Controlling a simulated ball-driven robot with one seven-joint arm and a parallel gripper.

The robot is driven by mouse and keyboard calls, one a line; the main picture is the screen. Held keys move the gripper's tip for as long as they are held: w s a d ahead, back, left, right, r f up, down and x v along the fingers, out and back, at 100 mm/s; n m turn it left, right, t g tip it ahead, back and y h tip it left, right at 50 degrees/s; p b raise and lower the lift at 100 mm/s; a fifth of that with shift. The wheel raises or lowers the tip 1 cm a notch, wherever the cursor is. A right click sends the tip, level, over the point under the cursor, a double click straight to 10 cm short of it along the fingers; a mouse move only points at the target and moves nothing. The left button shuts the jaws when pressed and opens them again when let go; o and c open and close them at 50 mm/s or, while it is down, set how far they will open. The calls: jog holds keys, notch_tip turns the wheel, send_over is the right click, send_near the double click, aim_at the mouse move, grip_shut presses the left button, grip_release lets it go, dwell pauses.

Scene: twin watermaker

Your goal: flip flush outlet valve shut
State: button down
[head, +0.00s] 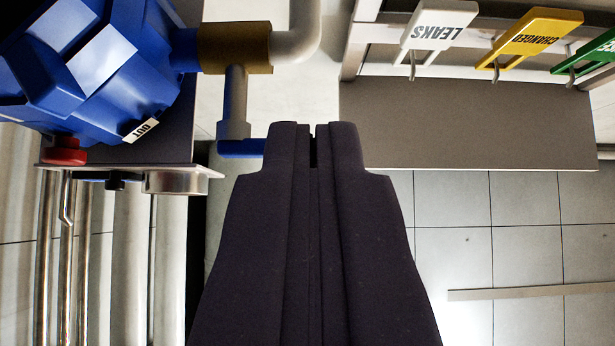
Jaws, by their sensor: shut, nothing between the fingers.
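My gripper (312,130) is shut and empty, pointing up the picture from the bottom centre. Just left of its fingertips is a blue lever-like piece (240,148), which looks like the valve handle. It lies sideways at the end of a short grey pipe (235,100), and its right end reaches the finger's edge, partly hidden there. Whether the finger touches it I cannot tell. The grey pipe hangs from a brass-coloured fitting (235,47), which joins a blue housing (100,65) at the upper left. The housing has a white "OUT" label (141,130).
A red knob (64,150) and a metal plate (150,150) are under the housing, with shiny vertical pipes (65,250) below.

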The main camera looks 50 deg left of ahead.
notch_tip(320, 180, up, 6)
jog(key=w+a+b, duration=0.1)
jog(key=shift+a, duration=0.2)
jog(key=shift+s+a+r+m+t+h+p, duration=0.1)
jog(key=shift+r+m+t+h+p, duration=0.05)
jog(key=shift+m+t+h+p, duration=0.55)
jog(key=shift+r+m+t+h+p, duration=0.1)
jog(key=shift+m+t+h+p, duration=0.35)
jog(key=shift+m, duration=0.45)
notch_tip(320, 180, up, 6)
jog(key=m+t+h+p, duration=0.4)
jog(key=m+h+p, duration=0.8)
jog(key=p, duration=0.7)
jog(key=m, duration=0.3)
